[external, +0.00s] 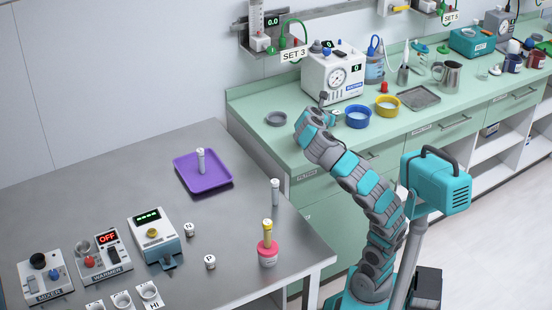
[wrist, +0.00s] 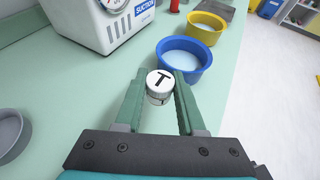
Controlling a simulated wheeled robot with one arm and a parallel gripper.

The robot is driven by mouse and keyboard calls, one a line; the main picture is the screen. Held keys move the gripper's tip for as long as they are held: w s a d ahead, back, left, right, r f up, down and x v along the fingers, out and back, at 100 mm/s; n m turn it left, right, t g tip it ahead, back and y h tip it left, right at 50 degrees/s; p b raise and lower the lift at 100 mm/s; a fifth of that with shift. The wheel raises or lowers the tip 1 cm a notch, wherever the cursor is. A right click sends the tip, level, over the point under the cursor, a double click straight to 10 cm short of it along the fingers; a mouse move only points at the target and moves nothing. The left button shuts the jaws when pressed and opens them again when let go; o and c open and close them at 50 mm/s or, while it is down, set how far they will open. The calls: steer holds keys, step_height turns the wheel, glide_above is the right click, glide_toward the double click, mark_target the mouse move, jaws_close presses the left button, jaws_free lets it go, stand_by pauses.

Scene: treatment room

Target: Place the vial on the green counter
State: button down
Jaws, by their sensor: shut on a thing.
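My gripper (wrist: 159,92) is shut on a small vial (wrist: 160,82) with a white cap marked "T". The vial stands between the two green fingers, cap towards the wrist camera; its lower part is mostly hidden. Below and around it is the green counter (wrist: 95,95). In the external view my gripper (external: 328,112) is over the front part of the green counter (external: 268,150), between the suction unit and the blue bowl. I cannot tell whether the vial touches the counter top.
A white suction unit (external: 333,72), a blue bowl (external: 357,117), a yellow bowl (external: 387,106) and a grey dish (external: 276,119) stand nearby on the counter. The steel table (external: 120,180) holds a purple tray (external: 218,185) with a vial, other vials and devices.

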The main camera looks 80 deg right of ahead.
mark_target(335, 132)
steer(key=shift+f+b, duration=0.45)
steer(key=shift+f, duration=1.95)
steer(key=shift+f, duration=0.1)
steer(key=c, duration=0.5)
jaws_free()
steer(key=p+v, duration=0.1)
steer(key=v, duration=0.9)
steer(key=shift+w+a+r+p, duration=0.15)
steer(key=shift+a+r+p, duration=0.05)
steer(key=shift+r+p, duration=0.1)
steer(key=shift+w+a+r, duration=0.15)
steer(key=shift+a+r, duration=0.1)
steer(key=shift+a, duration=0.45)
steer(key=shift+r, duration=0.1)
